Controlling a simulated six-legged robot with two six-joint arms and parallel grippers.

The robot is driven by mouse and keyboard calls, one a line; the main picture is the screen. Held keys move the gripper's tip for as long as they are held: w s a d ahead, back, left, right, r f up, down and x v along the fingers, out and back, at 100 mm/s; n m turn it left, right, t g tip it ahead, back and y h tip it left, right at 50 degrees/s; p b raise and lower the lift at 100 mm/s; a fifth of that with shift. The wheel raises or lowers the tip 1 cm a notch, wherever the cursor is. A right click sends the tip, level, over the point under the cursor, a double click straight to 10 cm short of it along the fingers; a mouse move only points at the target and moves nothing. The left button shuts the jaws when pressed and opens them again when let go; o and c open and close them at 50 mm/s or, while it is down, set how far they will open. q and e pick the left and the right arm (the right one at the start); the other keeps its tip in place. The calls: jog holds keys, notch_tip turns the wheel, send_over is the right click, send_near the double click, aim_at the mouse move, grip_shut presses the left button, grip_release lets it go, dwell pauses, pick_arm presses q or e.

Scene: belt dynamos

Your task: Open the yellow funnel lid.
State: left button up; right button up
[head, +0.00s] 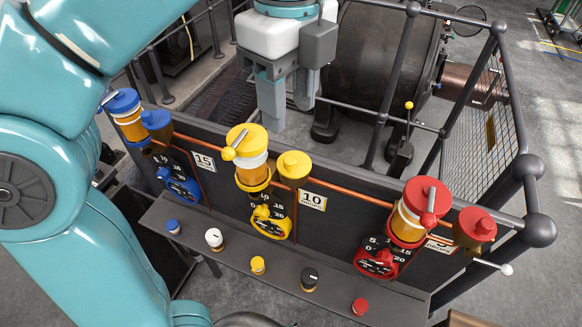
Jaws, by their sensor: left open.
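The yellow funnel lid (294,164) is a small round cap with a knob on top. It sits level on its funnel, right of the larger yellow-capped oiler (250,152), and looks closed. My left gripper (287,116) hangs with its fingers pointing down, just above the yellow lid in the picture. Its grey fingers are apart, with nothing between them. It does not appear to touch the lid; its exact height and depth cannot be told. My right gripper is not in view.
Blue (157,119) and red (475,223) funnel lids flank the yellow one. Copper pipes, dials and a ledge (282,255) with several small knobs lie below. Dark railings and a large drum (385,60) stand behind.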

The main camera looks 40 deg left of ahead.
aim_at(290, 159)
pick_arm(q)
notch_tip(290, 159, down, 3)
jog(key=shift+w+a+b, duration=0.1)
jog(key=shift+w+b, duration=0.05)
jog(key=shift+b, duration=0.55)
jog(key=f, duration=0.2)
jog(key=s+f+b, duration=0.1)
jog(key=f, duration=0.1)
jog(key=shift+d+f, duration=0.1)
jog(key=shift+d, duration=0.2)
jog(key=shift+w+a+f+b, duration=0.15)
jog(key=shift+w+f, duration=0.1)
jog(key=shift+f, duration=0.35)
jog(key=shift+w+a+f+b, duration=0.1)
jog(key=shift+w+f+b, duration=0.1)
jog(key=shift+f, duration=0.4)
jog(key=shift+s+d, duration=0.2)
jog(key=shift+s, duration=0.1)
jog(key=shift+w+a, duration=0.1)
jog(key=shift+a, duration=0.05)
jog(key=c, duration=0.3)
grip_shut()
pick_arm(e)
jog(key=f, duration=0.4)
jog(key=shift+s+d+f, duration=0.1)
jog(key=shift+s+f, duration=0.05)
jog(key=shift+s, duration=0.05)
